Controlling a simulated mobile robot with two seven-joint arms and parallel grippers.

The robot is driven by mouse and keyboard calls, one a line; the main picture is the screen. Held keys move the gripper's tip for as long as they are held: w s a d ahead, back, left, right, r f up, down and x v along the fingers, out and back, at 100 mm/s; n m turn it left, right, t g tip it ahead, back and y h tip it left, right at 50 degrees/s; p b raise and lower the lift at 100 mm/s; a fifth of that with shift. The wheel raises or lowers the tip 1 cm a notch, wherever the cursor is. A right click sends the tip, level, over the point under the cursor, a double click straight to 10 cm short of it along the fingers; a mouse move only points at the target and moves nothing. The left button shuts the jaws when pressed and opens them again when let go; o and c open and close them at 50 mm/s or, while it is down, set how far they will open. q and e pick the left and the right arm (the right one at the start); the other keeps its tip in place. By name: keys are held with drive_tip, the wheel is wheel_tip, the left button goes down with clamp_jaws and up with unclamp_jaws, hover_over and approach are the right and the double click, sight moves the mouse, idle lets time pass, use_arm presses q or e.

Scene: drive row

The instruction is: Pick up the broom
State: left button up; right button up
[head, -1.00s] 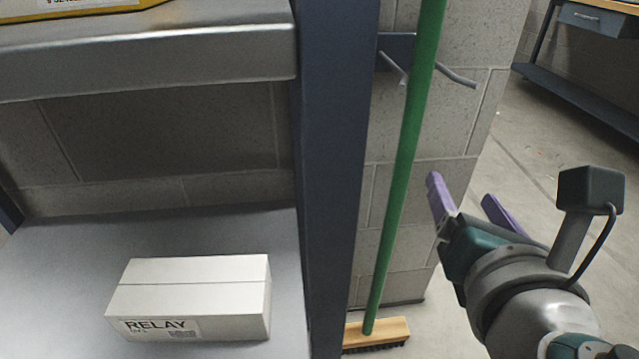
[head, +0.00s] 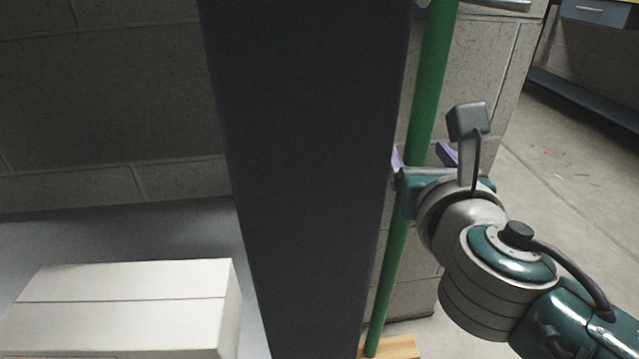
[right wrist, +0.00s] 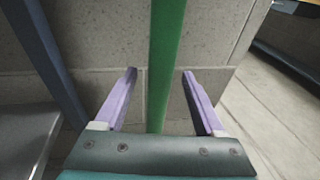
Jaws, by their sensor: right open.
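The broom has a long green handle (head: 433,75) that stands nearly upright against the block wall, right of the dark post. Its wooden head (head: 392,348) shows at the bottom edge of the head view, partly cut off. My right gripper (head: 422,157) is at the handle, with one purple finger on each side. In the right wrist view the green handle (right wrist: 165,60) runs between the open fingers of the right gripper (right wrist: 158,85), with a gap on both sides. The left gripper is not in view.
A dark shelf post (head: 310,180) stands close left of the handle and my right gripper. A white box (head: 120,290) lies on the grey shelf at left. A metal hook (head: 500,4) juts from the wall above. Open floor (head: 570,190) lies at right.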

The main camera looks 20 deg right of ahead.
drive_tip(key=shift+x, duration=0.8)
drive_tip(key=shift+r, duration=0.1)
clamp_jaws()
idle(0.6)
drive_tip(key=shift+r, duration=0.1)
